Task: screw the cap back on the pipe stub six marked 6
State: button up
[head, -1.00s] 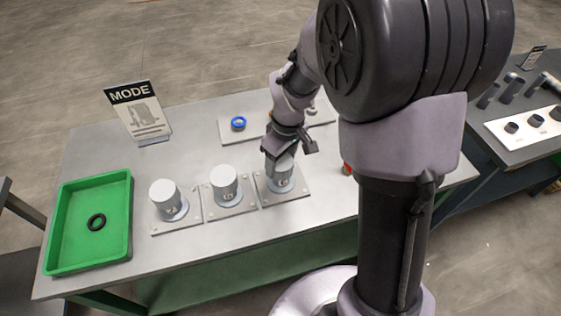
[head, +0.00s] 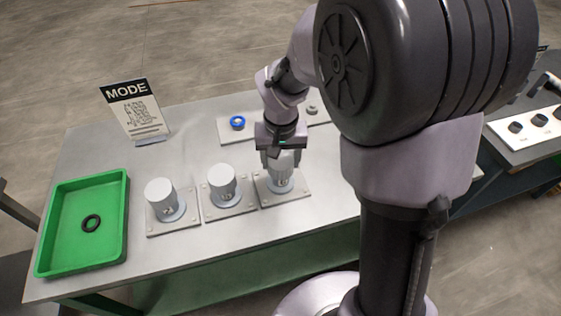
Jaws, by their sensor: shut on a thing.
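Three upright grey pipe stubs stand in a row on square plates: a left one (head: 165,200), a middle one (head: 224,187) and a right one (head: 283,184). The left and middle stubs have pale caps on top. The marks on them are too small to read surely. My gripper (head: 279,161) points down over the right stub, shut on a pale grey cap (head: 287,164) at its top. My fingers hide much of this cap, and I cannot tell how it sits on the stub.
A MODE sign (head: 133,108) stands behind. My arm covers the table's right part. Another bench (head: 510,160) stands further right.

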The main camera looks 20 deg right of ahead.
jog(key=shift+w+r+m, duration=0.15)
jog(key=shift+r+m, duration=0.05)
jog(key=shift+m, duration=0.1)
jog(key=m, duration=0.1)
jog(key=m+b, duration=0.1)
jog(key=shift+f+m, duration=0.2)
jog(key=shift+m, duration=0.1)
jog(key=shift+r+m+b, duration=0.15)
jog(key=shift+m+b, duration=0.35)
jog(key=shift+m, duration=0.6)
grip_shut()
jog(key=o, duration=1.6)
grip_release()
jog(key=shift+c, duration=0.2)
jog(key=shift+h, duration=0.3)
notch_tip(320, 180, up, 17)
jog(key=s+a+p, duration=0.1)
jog(key=s+p, duration=0.1)
jog(key=p, duration=0.5)
jog(key=s+a+n+t+y+b, duration=0.2)
jog(key=s+a+n+t+y, duration=0.1)
jog(key=s, duration=1.4)
jog(key=shift+s+n+t+b, duration=0.15)
jog(key=shift+n+t+b, duration=0.25)
jog(key=shift+t, duration=0.3)
